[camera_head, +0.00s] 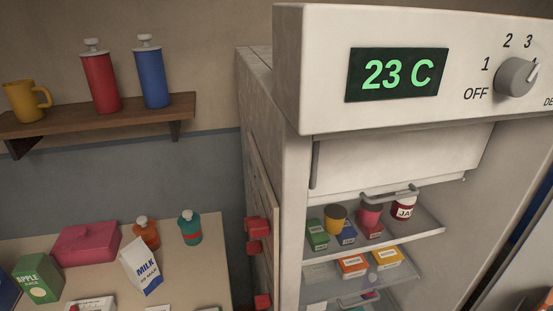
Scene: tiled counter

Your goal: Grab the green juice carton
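The green juice carton (38,279) stands on the counter at the lower left, with a gabled top and the word "APPLE" on its front. Its lower part is close to the bottom of the picture. A smaller green box (317,235) is on the upper fridge shelf; its label is too small to read. My gripper is not in view.
A white milk carton (141,265) stands tilted-looking to the right of the juice carton. A pink box (86,243), orange bottle (146,232) and teal bottle (190,229) are behind. A blue item touches the left edge. The open fridge (273,130) borders the counter (208,270).

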